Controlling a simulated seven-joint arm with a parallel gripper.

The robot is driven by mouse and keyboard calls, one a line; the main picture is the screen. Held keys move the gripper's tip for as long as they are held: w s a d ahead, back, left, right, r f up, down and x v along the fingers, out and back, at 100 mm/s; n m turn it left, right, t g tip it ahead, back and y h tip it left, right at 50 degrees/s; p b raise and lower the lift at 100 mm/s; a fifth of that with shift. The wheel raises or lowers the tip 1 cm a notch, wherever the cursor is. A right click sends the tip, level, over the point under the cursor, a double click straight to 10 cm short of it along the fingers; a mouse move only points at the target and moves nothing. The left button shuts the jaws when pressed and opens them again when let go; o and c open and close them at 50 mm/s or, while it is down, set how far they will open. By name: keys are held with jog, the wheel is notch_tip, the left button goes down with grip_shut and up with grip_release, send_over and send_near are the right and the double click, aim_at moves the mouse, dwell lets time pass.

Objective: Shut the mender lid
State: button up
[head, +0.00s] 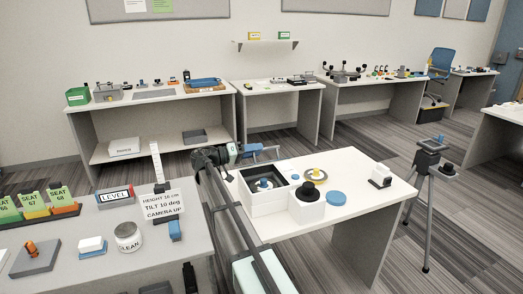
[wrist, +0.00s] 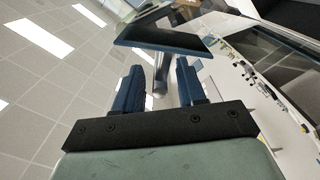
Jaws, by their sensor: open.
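My gripper (head: 262,152) is at the far left edge of the middle white table in the head view. In the wrist view its two blue fingers (wrist: 159,75) stand apart with nothing gripped. Beyond them is a dark panel with a blue edge (wrist: 165,32) on a metal post; I cannot tell whether it is the lid. An open-topped white box with a dark interior (head: 264,203) stands on the table, in front of the gripper. A blue part (head: 264,183) shows inside it. No lid is clearly identifiable as the mender's.
A tripod (head: 428,190) stands at right. A sign card (head: 163,202) is on the left table.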

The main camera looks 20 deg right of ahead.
jog(key=a, duration=1)
jog(key=shift+a, duration=0.15)
